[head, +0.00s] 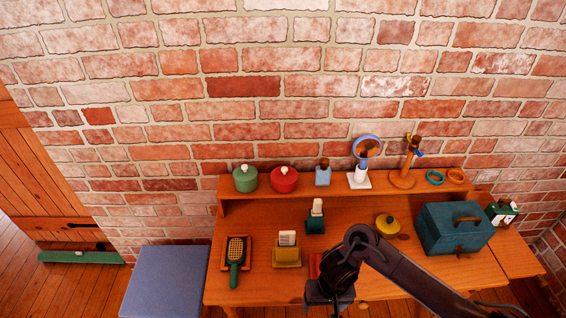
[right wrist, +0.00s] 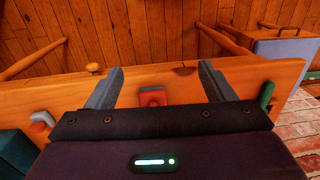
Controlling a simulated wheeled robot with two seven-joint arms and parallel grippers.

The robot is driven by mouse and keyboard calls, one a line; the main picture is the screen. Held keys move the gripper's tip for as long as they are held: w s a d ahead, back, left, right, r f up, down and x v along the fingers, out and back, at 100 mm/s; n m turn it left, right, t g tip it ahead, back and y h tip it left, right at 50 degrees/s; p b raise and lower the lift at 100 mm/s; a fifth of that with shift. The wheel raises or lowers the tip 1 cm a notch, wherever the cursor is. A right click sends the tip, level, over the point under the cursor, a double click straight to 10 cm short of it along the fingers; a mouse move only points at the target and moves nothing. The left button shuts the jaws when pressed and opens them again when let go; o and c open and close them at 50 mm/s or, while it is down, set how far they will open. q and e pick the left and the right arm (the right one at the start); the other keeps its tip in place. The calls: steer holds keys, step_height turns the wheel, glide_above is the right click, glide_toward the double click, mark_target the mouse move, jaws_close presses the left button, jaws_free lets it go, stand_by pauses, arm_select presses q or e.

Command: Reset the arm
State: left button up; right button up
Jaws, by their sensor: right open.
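My right arm reaches in from the lower right in the head view, with its dark gripper (head: 330,294) over the front part of the wooden dressing table (head: 355,228). In the right wrist view the two grey fingers of this gripper (right wrist: 160,82) are wide apart, with nothing held between them. A small red block-like item (right wrist: 153,96) on the tabletop shows between the fingers, beyond the gripper body. In the head view the gripper mostly hides this red item (head: 314,266). My left gripper is not in view.
A green brush (head: 236,258) on a tray, a yellow card holder (head: 287,255), a yellow-lidded pot (head: 387,224) and a teal box (head: 455,230) stand on the table. Jars, a mirror and a stand line the back shelf. A blue stool (head: 166,280) stands left.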

steer(key=s+a+f+t+y+b, duration=0.1)
steer(key=s+f+y+b, duration=0.2)
steer(key=f, duration=1.1)
steer(key=s+f+y+b, duration=0.15)
steer(key=f+b, duration=0.35)
steer(key=f, duration=0.9)
steer(key=s+d+f+h+b, duration=0.1)
steer(key=s+d+f, duration=0.3)
steer(key=s, duration=0.4)
steer(key=s+d+f+n+h+b, duration=0.1)
steer(key=s+d+f+h, duration=0.1)
steer(key=s+d+f, duration=0.2)
steer(key=s+d+f+n+h+b, duration=0.1)
steer(key=s+d+f, duration=0.4)
steer(key=s, duration=0.7)
step_height(320, 180, down, 3)
steer(key=shift+r+h+b, duration=0.1)
steer(key=shift+h+b, duration=0.25)
steer(key=shift+h, duration=0.2)
steer(key=shift+s+d, duration=0.25)
steer(key=shift+s, duration=0.1)
steer(key=shift+c, duration=0.2)
